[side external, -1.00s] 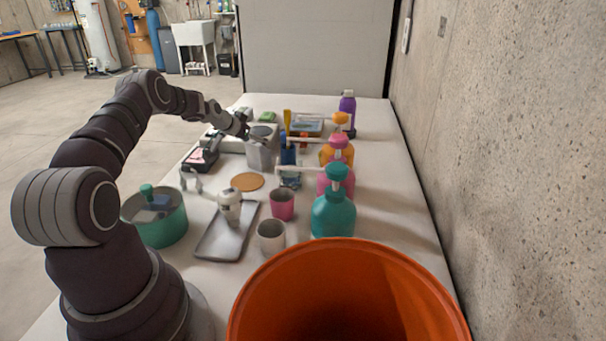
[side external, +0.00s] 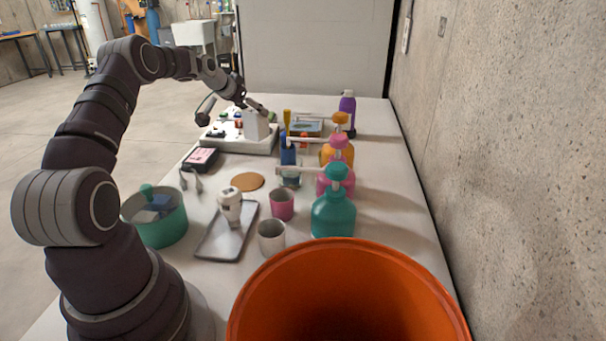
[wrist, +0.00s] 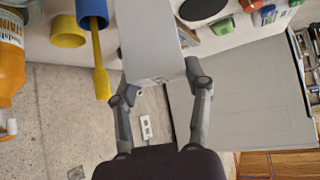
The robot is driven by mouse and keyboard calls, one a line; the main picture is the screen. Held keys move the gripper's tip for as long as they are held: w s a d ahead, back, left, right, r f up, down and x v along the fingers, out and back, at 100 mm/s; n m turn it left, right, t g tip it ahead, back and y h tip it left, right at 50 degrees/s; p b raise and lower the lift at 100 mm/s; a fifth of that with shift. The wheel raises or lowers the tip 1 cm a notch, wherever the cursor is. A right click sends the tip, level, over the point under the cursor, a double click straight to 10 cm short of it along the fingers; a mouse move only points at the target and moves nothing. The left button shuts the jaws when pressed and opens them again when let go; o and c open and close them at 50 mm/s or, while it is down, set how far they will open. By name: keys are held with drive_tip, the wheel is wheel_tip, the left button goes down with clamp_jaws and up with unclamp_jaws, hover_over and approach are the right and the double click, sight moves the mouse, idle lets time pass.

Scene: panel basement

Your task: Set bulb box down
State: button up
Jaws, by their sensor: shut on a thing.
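The bulb box (side external: 256,126) is a plain pale grey-white box. My gripper (side external: 257,108) is shut on its upper part in the side view. In the wrist view the box (wrist: 150,42) sits between the two fingers of my gripper (wrist: 161,82). In the side view the box appears over the right part of a white panel board (side external: 232,146). I cannot tell whether its underside touches the board or hangs above it.
A blue holder (side external: 288,153) with a yellow-handled tool stands right of the box. Pump bottles (side external: 334,212) line the right side. A round cork mat (side external: 247,181), cups (side external: 271,238) and a grey tray (side external: 213,242) are nearer. An orange bin (side external: 348,252) stands in front.

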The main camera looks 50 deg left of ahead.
drive_tip(key=w+d+r, duration=0.5)
drive_tip(key=d+r, duration=0.4)
drive_tip(key=r, duration=0.2)
drive_tip(key=s+d+r+m+h, duration=0.1)
drive_tip(key=d+r+m+h, duration=0.15)
drive_tip(key=d, duration=0.75)
drive_tip(key=s+d+r+m+h, duration=0.1)
drive_tip(key=d+r, duration=0.3)
drive_tip(key=d, duration=0.6)
drive_tip(key=s+d+f+m+h, duration=0.3)
drive_tip(key=s+d+f+m, duration=0.3)
drive_tip(key=d, duration=0.4)
drive_tip(key=w+d+f+n+y, duration=0.1)
drive_tip(key=f, duration=0.5)
drive_tip(key=w+d+f+n+y, duration=0.1)
drive_tip(key=w+d+f+n, duration=0.1)
drive_tip(key=f, duration=0.5)
drive_tip(key=w+d+f+n+y, duration=0.1)
drive_tip(key=w+f+n, duration=0.1)
drive_tip(key=f, duration=0.4)
drive_tip(key=shift+w+d+f+t, duration=0.25)
drive_tip(key=shift+d+f+t, duration=0.05)
drive_tip(key=shift+d+f, duration=0.1)
